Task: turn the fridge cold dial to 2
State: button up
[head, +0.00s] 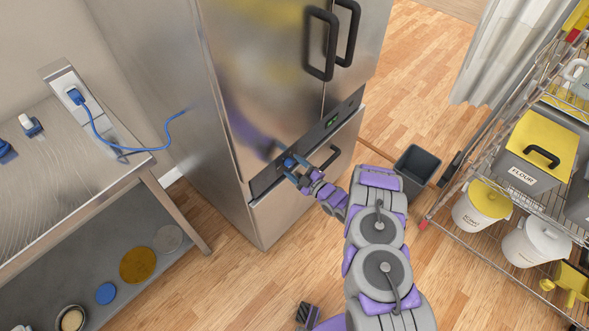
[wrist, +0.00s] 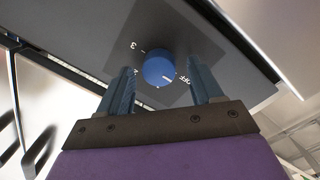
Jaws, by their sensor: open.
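The cold dial (wrist: 158,68) is a round blue knob on a dark panel, in the middle of the wrist view. A light pointer line shows on its face, toward the lower right. A "3" is at its left and "OFF" at its right; other marks are hard to read. My gripper (wrist: 161,70) is open, with one blue finger on each side of the dial. I cannot tell whether the fingers touch it. In the head view my gripper (head: 293,167) is at the left part of the panel of the steel fridge (head: 255,100) and hides most of the dial.
A green display (head: 331,121) is on the panel, right of my gripper. Black door handles (head: 320,45) stick out above. A steel table (head: 80,160) with a blue cable is left, a wire shelf (head: 500,235) right. A dark bin (head: 417,166) stands near my arm.

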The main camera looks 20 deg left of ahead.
jog(key=shift+a, duration=0.2)
jog(key=shift+d, duration=0.1)
jog(key=c, duration=1)
